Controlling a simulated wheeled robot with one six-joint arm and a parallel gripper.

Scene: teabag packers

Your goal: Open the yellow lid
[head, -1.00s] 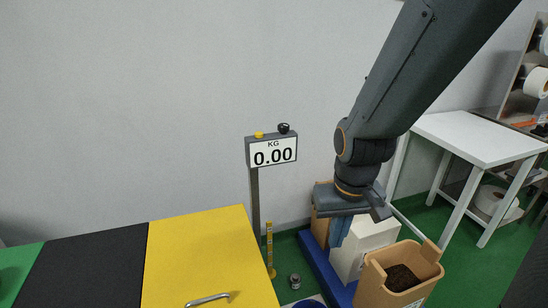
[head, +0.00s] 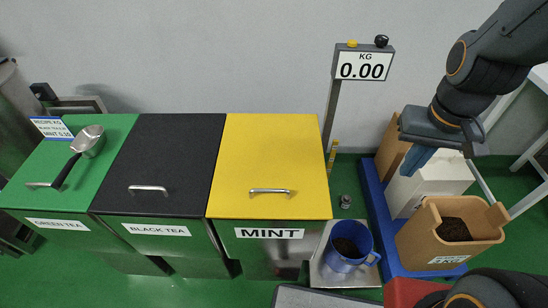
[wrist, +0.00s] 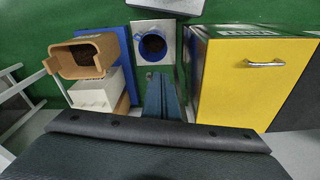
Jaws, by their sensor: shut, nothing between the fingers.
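The yellow lid (head: 269,158) is closed flat on the mint bin, with a silver bar handle (head: 270,191) near its front edge and a MINT label below it. In the wrist view the yellow lid (wrist: 248,85) is on the right, its handle (wrist: 265,64) near the top. My gripper (head: 417,162) is to the right of the lid, apart from it, above the area by the tan container. In the wrist view my gripper's blue fingers (wrist: 162,97) are together, with nothing between them, pointing toward the scale platform.
A black lid (head: 172,160) and a green lid (head: 110,130) lie left of the yellow one; a metal scoop (head: 88,140) rests on the green. A blue pitcher (head: 349,245) stands on the scale beside the mint bin. The scale display (head: 363,65) rises behind. A tan container (head: 440,243) stands at right.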

